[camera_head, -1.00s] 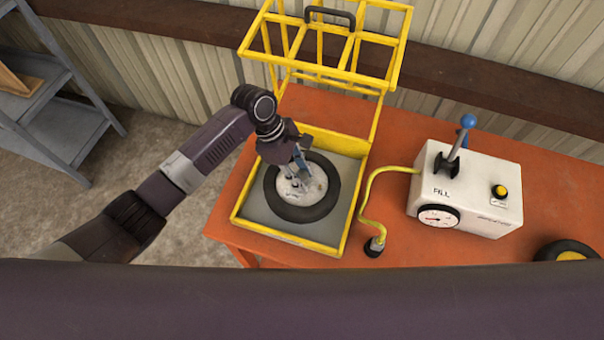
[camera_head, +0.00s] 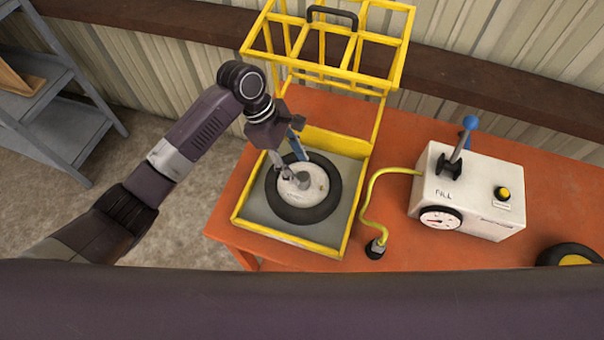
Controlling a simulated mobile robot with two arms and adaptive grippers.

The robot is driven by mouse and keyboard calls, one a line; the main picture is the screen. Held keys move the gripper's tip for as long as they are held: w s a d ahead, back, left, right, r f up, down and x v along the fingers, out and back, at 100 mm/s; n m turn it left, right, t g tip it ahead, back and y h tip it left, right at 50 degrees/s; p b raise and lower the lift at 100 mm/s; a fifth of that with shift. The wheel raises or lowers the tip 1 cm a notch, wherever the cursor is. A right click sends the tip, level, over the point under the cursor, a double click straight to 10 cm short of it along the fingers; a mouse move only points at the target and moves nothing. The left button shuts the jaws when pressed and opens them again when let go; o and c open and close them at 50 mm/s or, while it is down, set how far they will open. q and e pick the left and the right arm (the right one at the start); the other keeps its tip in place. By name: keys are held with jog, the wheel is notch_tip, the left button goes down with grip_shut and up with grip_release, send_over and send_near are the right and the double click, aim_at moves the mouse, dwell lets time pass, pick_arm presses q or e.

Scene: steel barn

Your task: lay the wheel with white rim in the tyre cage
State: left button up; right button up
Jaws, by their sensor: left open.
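The wheel with white rim (camera_head: 313,211) lies flat on the grey floor of the tyre cage (camera_head: 290,239), inside its low yellow walls. The cage's yellow barred lid (camera_head: 335,74) with a black handle stands raised at the back. My left gripper (camera_head: 294,168) is open just above the wheel's rim, pointing down, with its fingers over the back left part of the wheel. From this view I cannot tell whether the fingertips touch the hub. My right gripper is not in view.
A white inflator box (camera_head: 468,200) with a blue-topped lever, gauge and yellow button stands right of the cage. Its yellow hose (camera_head: 367,195) runs down beside the cage. A yellow-rimmed wheel (camera_head: 568,256) is at the right front. Grey shelves (camera_head: 50,100) stand at the far left.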

pick_arm(q)
jog(key=v, duration=0.6)
jog(key=shift+r+b, duration=0.25)
jog(key=shift+b, duration=0.05)
jog(key=shift+a+f, duration=0.1)
jog(key=shift+a, duration=0.05)
